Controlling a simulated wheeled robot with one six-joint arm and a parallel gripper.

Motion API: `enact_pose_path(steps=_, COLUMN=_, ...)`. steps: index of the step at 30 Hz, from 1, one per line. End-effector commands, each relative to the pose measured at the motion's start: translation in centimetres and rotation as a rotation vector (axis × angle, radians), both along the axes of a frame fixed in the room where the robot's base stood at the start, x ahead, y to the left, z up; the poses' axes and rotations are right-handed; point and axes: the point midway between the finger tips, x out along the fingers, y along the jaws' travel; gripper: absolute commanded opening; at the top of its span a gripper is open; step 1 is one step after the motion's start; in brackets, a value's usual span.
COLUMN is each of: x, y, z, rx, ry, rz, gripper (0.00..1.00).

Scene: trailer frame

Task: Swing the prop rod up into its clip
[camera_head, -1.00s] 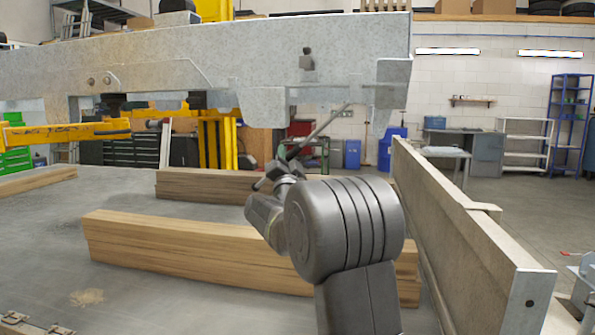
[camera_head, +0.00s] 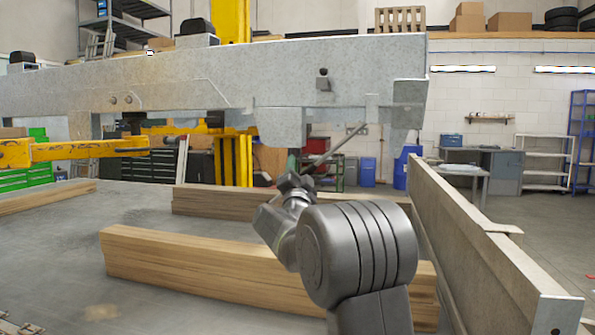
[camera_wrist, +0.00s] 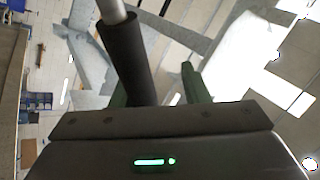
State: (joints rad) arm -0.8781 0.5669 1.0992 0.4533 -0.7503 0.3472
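The prop rod (camera_head: 338,145) shows as a thin grey bar under the raised beam, slanting from upper right down to my gripper (camera_head: 293,166). In the wrist view the rod has a bare metal end and a black sleeve (camera_wrist: 128,55). The sleeve reaches down between the green fingers of my gripper (camera_wrist: 157,92), close to the left finger, with a gap to the right finger. Whether it touches the left finger I cannot tell. A small dark fitting (camera_head: 323,80) on the beam's face may be the clip; I cannot tell for sure.
The grey beam (camera_head: 200,75) spans the view above my arm. Stacked timbers (camera_head: 190,262) lie on the grey deck below. A side board (camera_head: 480,245) stands along the right. A yellow bar (camera_head: 80,148) is at left.

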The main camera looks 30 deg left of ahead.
Motion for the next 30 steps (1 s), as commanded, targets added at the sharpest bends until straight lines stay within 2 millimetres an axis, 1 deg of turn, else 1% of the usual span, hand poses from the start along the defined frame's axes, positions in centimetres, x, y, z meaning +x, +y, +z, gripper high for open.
enact_pose_path(steps=5, x=-0.1, y=0.0, z=0.0, rx=0.001, ry=0.0, rz=0.001, gripper=0.41)
enact_pose_path(steps=10, x=-1.1, y=-0.5, z=-0.8, rx=-0.001, ry=0.0, rz=0.002, gripper=0.41)
enact_pose_path(steps=14, x=-2.8, y=-1.4, z=-2.0, rx=-0.001, ry=0.0, rz=0.004, gripper=0.41)
enact_pose_path(steps=24, x=-7.8, y=-4.3, z=-5.8, rx=0.0, ry=0.0, rz=0.003, gripper=0.41)
enact_pose_path(steps=30, x=-9.6, y=-5.4, z=-7.1, rx=0.0, ry=0.001, rz=0.001, gripper=0.41)
